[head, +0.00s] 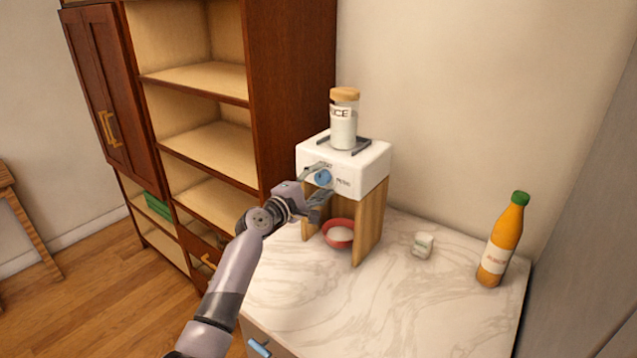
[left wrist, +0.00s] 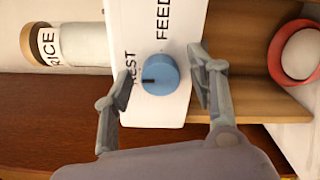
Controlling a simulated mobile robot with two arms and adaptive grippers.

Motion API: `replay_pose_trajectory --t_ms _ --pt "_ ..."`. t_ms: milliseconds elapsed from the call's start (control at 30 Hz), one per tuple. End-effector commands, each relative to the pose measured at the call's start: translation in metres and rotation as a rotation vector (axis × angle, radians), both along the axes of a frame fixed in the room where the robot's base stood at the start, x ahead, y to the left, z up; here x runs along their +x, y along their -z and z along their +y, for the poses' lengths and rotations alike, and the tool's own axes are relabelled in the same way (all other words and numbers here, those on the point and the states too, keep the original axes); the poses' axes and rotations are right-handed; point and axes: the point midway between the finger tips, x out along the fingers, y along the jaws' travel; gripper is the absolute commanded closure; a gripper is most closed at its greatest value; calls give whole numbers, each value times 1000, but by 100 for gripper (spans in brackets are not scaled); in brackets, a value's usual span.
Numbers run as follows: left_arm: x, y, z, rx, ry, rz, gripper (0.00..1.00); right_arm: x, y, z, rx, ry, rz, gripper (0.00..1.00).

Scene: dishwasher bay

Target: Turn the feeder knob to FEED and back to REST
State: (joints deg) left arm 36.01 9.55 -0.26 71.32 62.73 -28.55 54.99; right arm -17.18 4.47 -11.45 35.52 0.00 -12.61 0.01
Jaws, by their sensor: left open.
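The feeder (head: 368,178) is a white box on wooden legs on the marble counter. Its blue knob (head: 323,178) is on the front face. In the left wrist view the knob (left wrist: 160,76) has a dark mark pointing left, toward the word REST (left wrist: 130,73). The word FEED (left wrist: 162,16) is above it in that view. My left gripper (head: 322,184) is open at the knob. In the left wrist view the gripper's fingers (left wrist: 162,80) are on either side of the knob, with a visible gap on each side. My right gripper is not in view.
A rice jar (head: 342,128) stands on the feeder. A red bowl (head: 331,242) with white contents is below it. A small white container (head: 423,246) and an orange bottle (head: 503,240) stand to the right. A wooden cabinet (head: 292,80) is close on the left.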

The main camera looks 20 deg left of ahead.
Motion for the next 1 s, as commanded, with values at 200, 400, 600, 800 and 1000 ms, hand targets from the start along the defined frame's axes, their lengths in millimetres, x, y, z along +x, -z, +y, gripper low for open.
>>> replay_pose_trajectory --t_ms 200,400,600,800,1000 --pt "-5 1 2 1 0 0 48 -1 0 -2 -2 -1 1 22" --pt "-32 1 12 4 -1 -1 48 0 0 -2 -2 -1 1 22" --pt "-72 2 27 2 -2 1 48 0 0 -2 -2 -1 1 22" --pt "-102 1 37 0 -1 1 48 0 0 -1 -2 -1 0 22" --pt "-113 0 41 1 0 0 48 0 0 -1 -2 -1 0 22"
